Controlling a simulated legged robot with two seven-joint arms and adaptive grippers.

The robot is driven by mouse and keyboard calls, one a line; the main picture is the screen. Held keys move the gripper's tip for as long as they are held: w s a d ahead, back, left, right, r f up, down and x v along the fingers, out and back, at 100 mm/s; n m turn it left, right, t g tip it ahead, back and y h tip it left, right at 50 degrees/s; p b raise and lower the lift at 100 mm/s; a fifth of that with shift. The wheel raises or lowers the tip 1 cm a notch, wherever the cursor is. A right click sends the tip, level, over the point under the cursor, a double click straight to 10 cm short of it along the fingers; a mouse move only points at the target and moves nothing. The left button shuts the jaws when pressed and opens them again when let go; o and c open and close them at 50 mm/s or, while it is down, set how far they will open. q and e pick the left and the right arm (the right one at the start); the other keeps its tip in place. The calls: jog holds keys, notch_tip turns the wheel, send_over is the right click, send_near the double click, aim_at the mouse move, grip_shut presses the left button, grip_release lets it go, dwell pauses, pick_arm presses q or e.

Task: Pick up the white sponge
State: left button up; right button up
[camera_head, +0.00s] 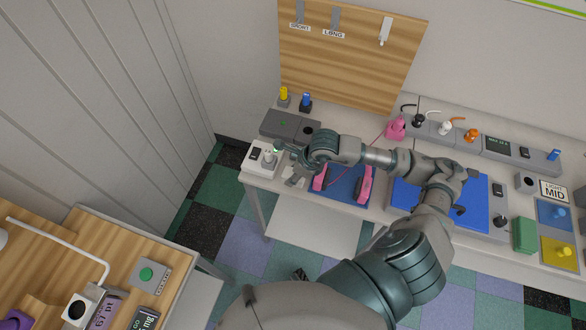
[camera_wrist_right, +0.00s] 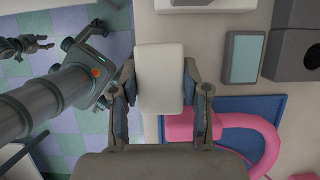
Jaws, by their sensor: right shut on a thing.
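The white sponge (camera_wrist_right: 160,78) is a pale rounded block in the wrist view. My right gripper (camera_wrist_right: 158,98) is shut on it, with one finger against each long side. In the head view my right gripper (camera_head: 295,176) is at the left end of the long table, beside the pink-handled thing. The sponge is hard to make out there, as the gripper and wrist cover much of it. My left gripper (camera_wrist_right: 28,46) shows small at the left of the wrist view, over the floor and away from the sponge; its jaw opening is unclear.
A blue mat (camera_head: 347,190) with a pink-handled thing (camera_head: 364,183) lies just right of the gripper. A white box with a knob (camera_head: 260,160) and a grey box (camera_head: 284,124) stand close by. A larger blue mat (camera_head: 408,194) lies under my arm.

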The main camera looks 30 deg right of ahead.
aim_at(295, 186)
jog(key=s, duration=0.1)
jog(key=s+a, duration=0.2)
jog(key=s, duration=0.1)
jog(key=shift+r+b, duration=0.15)
jog(key=shift+b, duration=0.15)
pick_arm(q)
jog(key=s+a+r+p, duration=0.1)
jog(key=s+r+p, duration=0.3)
jog(key=p, duration=0.5)
notch_tip(295, 186, up, 2)
jog(key=shift+s, duration=0.3)
pick_arm(e)
jog(key=s+a+r, duration=0.1)
jog(key=s+a, duration=0.3)
jog(key=s, duration=0.3)
jog(key=shift+s, duration=0.4)
